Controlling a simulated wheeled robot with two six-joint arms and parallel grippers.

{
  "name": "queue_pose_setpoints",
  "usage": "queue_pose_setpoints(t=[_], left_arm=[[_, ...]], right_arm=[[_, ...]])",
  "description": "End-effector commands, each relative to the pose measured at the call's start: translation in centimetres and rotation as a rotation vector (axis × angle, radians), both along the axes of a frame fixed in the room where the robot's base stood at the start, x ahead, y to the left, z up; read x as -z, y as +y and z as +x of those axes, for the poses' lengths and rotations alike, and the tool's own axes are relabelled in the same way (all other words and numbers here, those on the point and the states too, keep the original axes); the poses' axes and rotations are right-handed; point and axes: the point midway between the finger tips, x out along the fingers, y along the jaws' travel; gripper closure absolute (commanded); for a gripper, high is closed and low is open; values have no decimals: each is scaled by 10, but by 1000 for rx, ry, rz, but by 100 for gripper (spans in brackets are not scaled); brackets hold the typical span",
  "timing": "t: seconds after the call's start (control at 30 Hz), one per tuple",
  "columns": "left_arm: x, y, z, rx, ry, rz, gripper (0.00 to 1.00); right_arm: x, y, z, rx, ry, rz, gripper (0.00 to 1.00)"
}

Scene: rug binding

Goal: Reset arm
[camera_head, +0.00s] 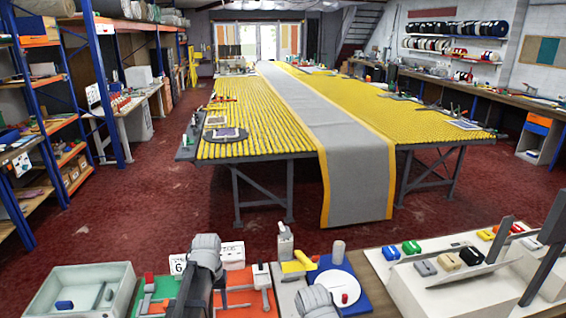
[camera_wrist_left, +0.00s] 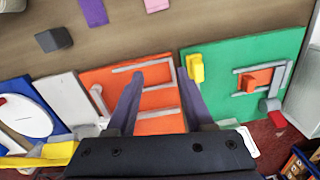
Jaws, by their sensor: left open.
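In the left wrist view, my left gripper (camera_wrist_left: 165,85) is open, its two dark fingers spread above an orange board (camera_wrist_left: 155,120). Nothing shows between the fingers. In the head view, my left arm (camera_head: 203,262) reaches over the near bench beside the orange board (camera_head: 238,298); the fingertips are hard to make out there. A green board (camera_wrist_left: 240,75) with a yellow piece (camera_wrist_left: 196,68) lies right of the fingers in the wrist view. My right gripper cannot be made out.
A grey bin (camera_head: 75,290) stands at the near left, and a blue board (camera_head: 352,290) lies right of centre. A white tray (camera_head: 470,280) with several coloured blocks is at right. A long table (camera_head: 250,150) with yellow-edged grey rug stands beyond, with red floor around it.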

Motion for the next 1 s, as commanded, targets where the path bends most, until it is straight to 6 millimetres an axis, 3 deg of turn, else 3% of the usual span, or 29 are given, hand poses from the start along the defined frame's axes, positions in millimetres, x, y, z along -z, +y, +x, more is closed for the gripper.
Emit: queue_pose_setpoints(t=[0.03, 0.2, 0.4, 0.6, 1.0], left_arm=[[0, -33, -25, 64, 6, 9, 48], [-1, -110, -83, 242, 24, 40, 48], [-1, -157, -135, 389, 34, 70, 48], [-2, -172, -154, 443, 38, 82, 48], [-2, -173, -153, 444, 38, 82, 48]], right_arm=[[0, 0, 0, 0, 0, 0, 50], [0, 0, 0, 0, 0, 0, 50], [0, 0, 0, 0, 0, 0, 50], [0, 0, 0, 0, 0, 0, 50], [0, 0, 0, 0, 0, 0, 50]])
